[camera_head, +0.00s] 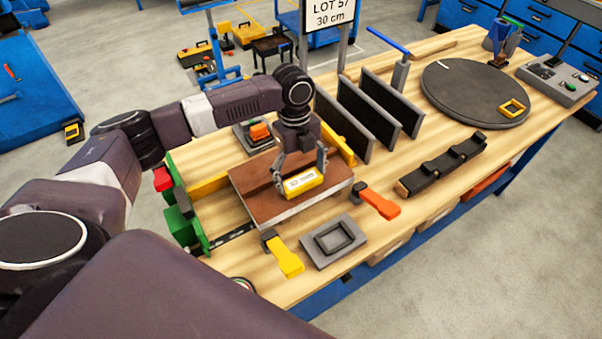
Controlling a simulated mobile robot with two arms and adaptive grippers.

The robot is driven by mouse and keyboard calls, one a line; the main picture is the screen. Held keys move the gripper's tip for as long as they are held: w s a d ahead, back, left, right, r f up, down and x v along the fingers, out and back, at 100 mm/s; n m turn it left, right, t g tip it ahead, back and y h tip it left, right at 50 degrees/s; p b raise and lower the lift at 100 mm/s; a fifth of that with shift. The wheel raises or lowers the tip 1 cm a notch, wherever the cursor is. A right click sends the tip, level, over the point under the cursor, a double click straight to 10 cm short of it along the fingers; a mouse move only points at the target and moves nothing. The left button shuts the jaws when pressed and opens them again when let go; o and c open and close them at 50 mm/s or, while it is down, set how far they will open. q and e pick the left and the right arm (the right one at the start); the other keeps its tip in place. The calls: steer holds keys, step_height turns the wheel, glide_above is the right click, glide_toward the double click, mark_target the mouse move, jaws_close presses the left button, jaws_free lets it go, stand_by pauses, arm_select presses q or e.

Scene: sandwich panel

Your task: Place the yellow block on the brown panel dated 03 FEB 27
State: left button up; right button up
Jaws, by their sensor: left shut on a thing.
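The yellow block (301,182) has a pale label on its front; the print is too small to read surely. My left gripper (302,171) is shut on it from above, one finger at each side. The block is over the front middle of the brown panel (255,200); I cannot tell whether it touches the panel. The panel lies flat on the wooden workbench, with a lighter edge along its front. No date is readable on the panel. My right gripper is not in view.
Dark upright plates (357,118) stand behind the panel. A grey square tray (334,241), a yellow-handled clamp (286,258) and an orange-handled clamp (378,203) are in front and to the right. A round dark turntable (470,92) is at the far right.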

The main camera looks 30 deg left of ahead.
mark_target(299, 175)
arm_select(q)
steer(key=shift+f, duration=0.1)
steer(key=o, duration=1.2)
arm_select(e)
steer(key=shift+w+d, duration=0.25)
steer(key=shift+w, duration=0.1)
arm_select(q)
steer(key=shift+o, duration=0.2)
step_height(299, 175, up, 12)
steer(key=a+b, duration=0.1)
steer(key=b, duration=0.2)
steer(key=shift+w, duration=0.35)
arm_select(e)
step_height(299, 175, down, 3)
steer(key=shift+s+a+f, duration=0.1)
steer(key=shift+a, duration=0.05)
